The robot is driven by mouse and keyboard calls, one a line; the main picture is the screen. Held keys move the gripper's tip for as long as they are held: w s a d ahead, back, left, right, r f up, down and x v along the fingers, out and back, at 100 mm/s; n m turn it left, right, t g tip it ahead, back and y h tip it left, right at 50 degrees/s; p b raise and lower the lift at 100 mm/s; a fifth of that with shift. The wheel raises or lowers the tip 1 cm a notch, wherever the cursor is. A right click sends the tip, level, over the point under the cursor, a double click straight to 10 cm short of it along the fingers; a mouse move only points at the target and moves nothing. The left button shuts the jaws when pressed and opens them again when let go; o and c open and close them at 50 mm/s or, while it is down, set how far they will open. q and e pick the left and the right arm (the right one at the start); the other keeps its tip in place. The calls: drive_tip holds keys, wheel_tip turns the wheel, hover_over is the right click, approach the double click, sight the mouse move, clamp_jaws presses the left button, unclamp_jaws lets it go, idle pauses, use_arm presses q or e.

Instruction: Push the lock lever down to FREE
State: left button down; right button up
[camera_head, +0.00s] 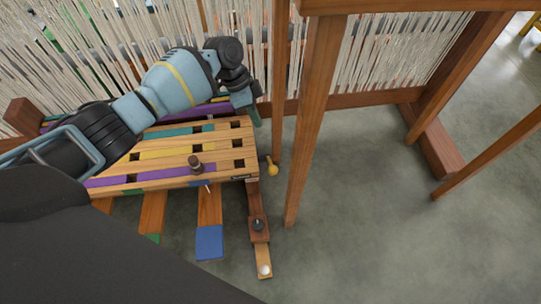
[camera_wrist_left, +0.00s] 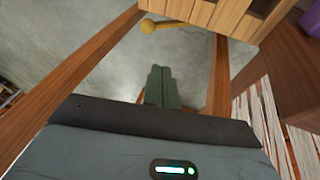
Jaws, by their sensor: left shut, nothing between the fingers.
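A lever with a yellow ball end (camera_head: 271,169) sticks out at the right end of the slatted wooden bench. I take it to be the lock lever; no FREE mark is readable. In the left wrist view its yellow ball (camera_wrist_left: 148,26) shows at the top, beside the slatted wood. My left gripper (camera_head: 255,119) is at the bench's far right corner, beyond the lever and apart from it. Its green fingers (camera_wrist_left: 160,83) are shut and empty, with a gap to the ball in the wrist view. My right gripper is not in view.
A wooden post (camera_head: 313,120) stands right of the lever. Treadles, one with a blue pad (camera_head: 209,242), lie below. White warp threads hang behind.

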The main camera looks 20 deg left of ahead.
use_arm(q)
drive_tip(key=b, duration=0.4)
approach(270, 165)
wheel_tip(270, 165, down, 2)
drive_tip(key=w+d, duration=0.2)
drive_tip(key=shift+s+d+f, duration=0.3)
drive_tip(key=shift+s+f, duration=0.05)
drive_tip(key=shift+f, duration=0.25)
drive_tip(key=shift+s+d+f, duration=0.3)
drive_tip(key=shift+d+f, duration=0.05)
drive_tip(key=shift+f, duration=0.2)
drive_tip(key=shift+s+d+f+b, duration=0.2)
drive_tip(key=shift+s+f+b, duration=0.1)
drive_tip(key=shift+f, duration=0.05)
